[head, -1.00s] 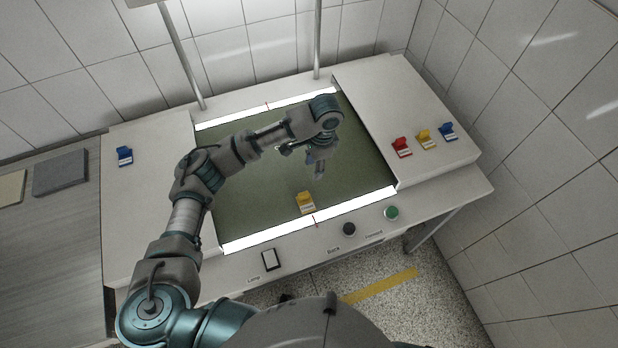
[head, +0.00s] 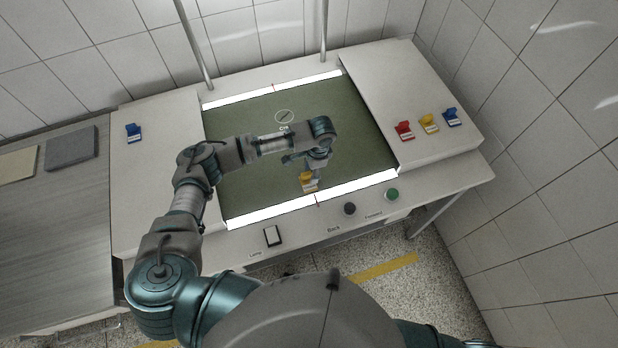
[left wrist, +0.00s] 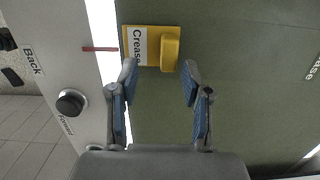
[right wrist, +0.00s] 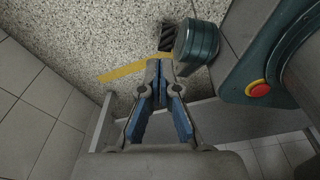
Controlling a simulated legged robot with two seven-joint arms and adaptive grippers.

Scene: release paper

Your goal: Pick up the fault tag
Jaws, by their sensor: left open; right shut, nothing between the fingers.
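The fault tag, a yellow tag with a raised block and a white label reading "Crease" (left wrist: 155,46), lies on the green panel near the front light strip. In the head view the yellow tag (head: 308,182) is partly hidden by my left gripper (head: 312,168), which is above it. In the left wrist view my left gripper (left wrist: 159,70) is open, with the tag just ahead of its fingertips and roughly centred between them. I cannot tell whether they touch. My right gripper (right wrist: 158,66) is shut and empty, away from the table, with floor behind it.
The green panel (head: 360,130) has a circled mark (head: 285,116) behind my left arm. Another blue tag (head: 133,132) is at left. Black (head: 349,208) and green (head: 391,194) buttons line the front.

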